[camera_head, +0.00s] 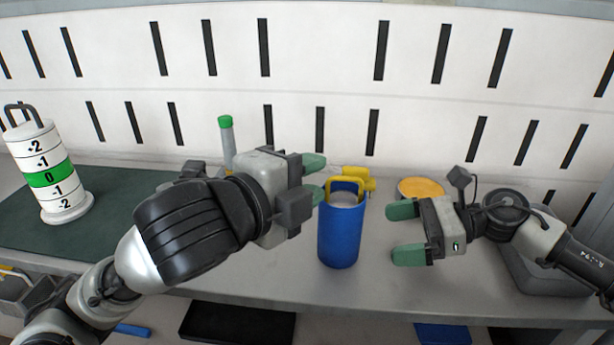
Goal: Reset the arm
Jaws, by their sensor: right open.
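A blue cylinder (341,237) with a yellow handle (345,184) stands upright on the grey table between my two grippers. My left gripper (320,178) is at the cylinder's upper left, its green fingers apart with a gap between them. The lower finger appears close to the handle; I cannot tell if it touches. My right gripper (405,232) is open and empty, right of the cylinder, fingers pointing left towards it.
A white cylinder (27,155) with a green band and number marks stands on a dark green mat (108,200) at left. A green-capped tube (226,140) and a yellow round object (421,187) stand behind. A slotted white wall (310,60) closes the back.

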